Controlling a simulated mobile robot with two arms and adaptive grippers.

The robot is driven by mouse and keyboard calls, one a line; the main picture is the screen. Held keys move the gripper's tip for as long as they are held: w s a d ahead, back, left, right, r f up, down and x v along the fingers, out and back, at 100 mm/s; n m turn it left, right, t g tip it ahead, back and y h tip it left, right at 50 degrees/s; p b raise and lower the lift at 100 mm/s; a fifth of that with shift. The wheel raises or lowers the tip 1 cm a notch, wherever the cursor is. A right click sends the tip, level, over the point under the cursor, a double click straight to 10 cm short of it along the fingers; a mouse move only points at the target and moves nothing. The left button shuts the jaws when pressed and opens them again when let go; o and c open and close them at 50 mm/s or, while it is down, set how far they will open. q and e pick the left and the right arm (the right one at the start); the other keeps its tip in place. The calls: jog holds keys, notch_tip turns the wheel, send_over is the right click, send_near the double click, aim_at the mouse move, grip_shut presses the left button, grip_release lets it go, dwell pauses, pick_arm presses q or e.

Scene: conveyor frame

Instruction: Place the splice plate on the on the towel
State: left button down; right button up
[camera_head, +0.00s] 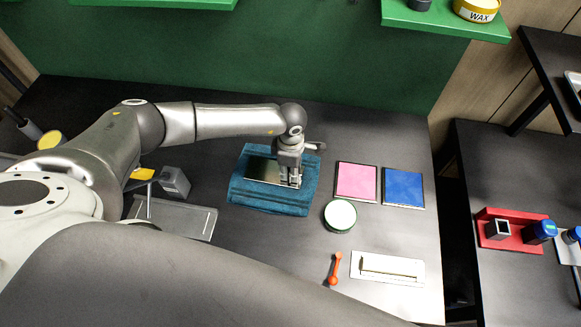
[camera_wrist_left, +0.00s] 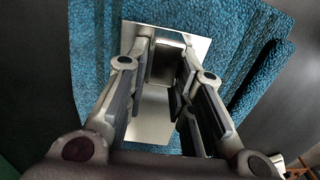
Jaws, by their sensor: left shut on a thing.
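The splice plate (camera_head: 262,171) is a flat, thin metal rectangle lying over the blue-teal towel (camera_head: 268,206). In the left wrist view the plate (camera_wrist_left: 148,128) shows bright silver between and beyond the fingers, with the towel (camera_wrist_left: 95,60) around it. My left gripper (camera_head: 290,182) points down over the plate's right part and is shut on it. The fingers (camera_wrist_left: 165,95) hide part of the plate. I cannot tell whether the plate touches the towel all over. My right gripper is not in view.
Right of the towel lie a pink pad (camera_head: 356,182) and a blue pad (camera_head: 403,187). A round white-topped tin (camera_head: 340,215) stands close to the towel's lower right. An orange tool (camera_head: 334,270) and a white tray (camera_head: 387,268) lie nearer. A grey tray (camera_head: 190,222) lies left.

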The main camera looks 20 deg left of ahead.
pick_arm(q)
jog(key=shift+f, duration=0.15)
jog(key=c, duration=1.3)
grip_release()
jog(key=shift+o, duration=0.2)
jog(key=shift+r, duration=0.3)
notch_tip(320, 180, up, 12)
jog(key=b, duration=0.4)
jog(key=shift+s+f, duration=0.1)
jog(key=shift+f, duration=0.1)
